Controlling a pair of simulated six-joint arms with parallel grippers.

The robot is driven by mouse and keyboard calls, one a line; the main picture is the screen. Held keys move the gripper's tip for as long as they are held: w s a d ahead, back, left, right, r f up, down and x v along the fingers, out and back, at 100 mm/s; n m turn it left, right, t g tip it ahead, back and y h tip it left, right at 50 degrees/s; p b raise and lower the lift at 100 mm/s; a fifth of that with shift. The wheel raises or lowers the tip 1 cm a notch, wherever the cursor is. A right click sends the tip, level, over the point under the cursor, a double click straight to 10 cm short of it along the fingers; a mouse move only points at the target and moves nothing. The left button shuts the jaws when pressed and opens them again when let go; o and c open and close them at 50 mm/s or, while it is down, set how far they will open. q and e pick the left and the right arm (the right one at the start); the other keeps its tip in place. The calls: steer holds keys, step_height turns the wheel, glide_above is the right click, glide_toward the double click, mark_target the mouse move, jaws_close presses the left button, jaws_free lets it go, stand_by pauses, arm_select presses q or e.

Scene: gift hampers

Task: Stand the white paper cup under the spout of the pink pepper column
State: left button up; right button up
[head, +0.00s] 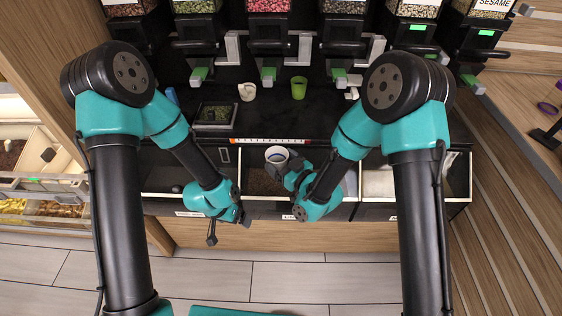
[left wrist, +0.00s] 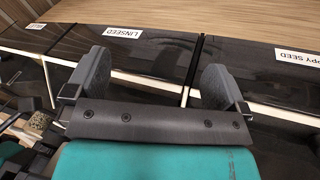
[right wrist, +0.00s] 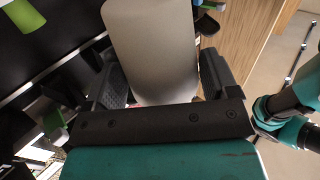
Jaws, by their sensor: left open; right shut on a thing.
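The white paper cup (head: 277,154) is above the middle bin at the counter's front edge. My right gripper (head: 289,172) is shut on it; in the right wrist view the cup (right wrist: 152,48) stands between the two fingers. The pink pepper column (head: 269,6) is at the back, slightly left of the cup, with its green-tipped spout (head: 268,72) over the black counter. The cup is in front of this spout and apart from it. My left gripper (head: 228,227) is open and empty low in front of the bins; its spread fingers also show in the left wrist view (left wrist: 155,85).
A small whitish cup (head: 247,92) stands left of the pink pepper spout and a green cup (head: 299,88) right of it. A dark tray (head: 215,116) is farther left. Neighbouring columns line the back. The counter directly below the pink pepper spout looks clear.

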arm_select(q)
steer(key=s+a+f+n, duration=0.3)
steer(key=s+f+n, duration=0.1)
steer(key=s+f, duration=0.2)
steer(key=shift+s+n+g, duration=0.3)
steer(key=shift+s, duration=0.45)
steer(key=shift+d, duration=0.1)
arm_select(e)
steer(key=shift+d, duration=0.1)
steer(key=shift+w+d, duration=0.25)
steer(key=w+d+r+m+t+h, duration=0.1)
steer(key=d+r+m+t+h, duration=0.1)
steer(key=d+m+h, duration=0.4)
steer(key=w+d+r+m+t+h, duration=0.2)
steer(key=d+m+h, duration=0.5)
steer(key=d+h, duration=0.5)
steer(key=d+t, duration=0.1)
steer(key=d, duration=0.6)
steer(key=shift+w+h, duration=0.3)
